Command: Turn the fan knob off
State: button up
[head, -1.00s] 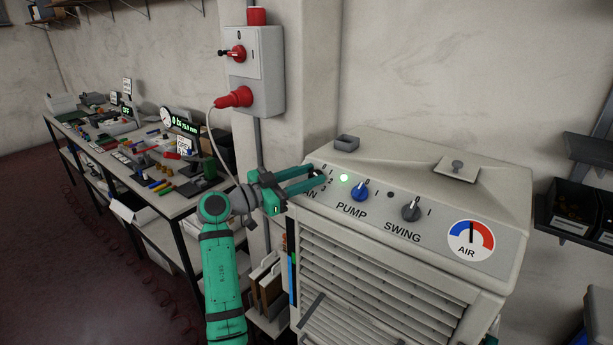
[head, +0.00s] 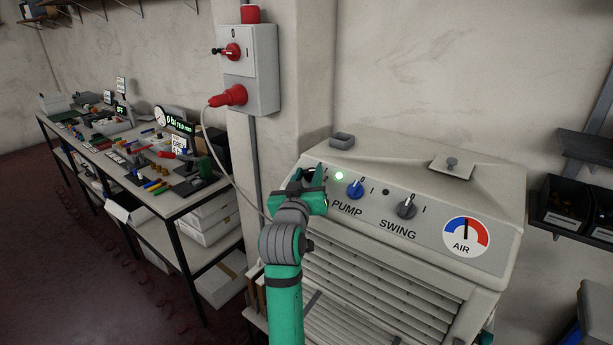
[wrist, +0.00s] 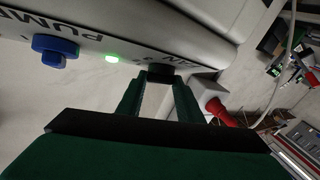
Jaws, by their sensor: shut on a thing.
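The air cooler's sloped panel (head: 445,213) carries a row of knobs. In the wrist view the dark fan knob (wrist: 160,74) sits between the fingertips of my gripper (wrist: 159,88), with part of the FAN lettering beside it. My gripper is shut on this knob. In the head view my green gripper (head: 314,176) is at the panel's left end and hides the fan knob and its label, so the knob's pointer direction cannot be read. A green light (head: 339,176) glows just right of the gripper.
A wall switch box (head: 250,68) with a red plug and cable is at upper left. A cluttered workbench (head: 160,213) stands left.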

jog(key=n+y, duration=0.2)
jog(key=d+n+g+y, duration=0.1)
jog(key=n+y, duration=0.4)
jog(key=shift+d+r+g, duration=0.2)
jog(key=shift+r+g, duration=0.15)
jog(key=shift+g, duration=0.05)
jog(key=n+g+y, duration=0.1)
jog(key=n, duration=0.1)
jog(key=n+g+y, duration=0.4)
jog(key=shift+w+d+r+n, duration=0.1)
jog(key=shift+w+d+n, duration=0.05)
jog(key=shift+w+n, duration=0.25)
jog(key=shift+g, duration=0.3)
jog(key=o, duration=1.1)
jog(key=v, duration=1)
jog(key=shift+s+d, duration=0.1)
jog(key=shift+s, duration=0.2)
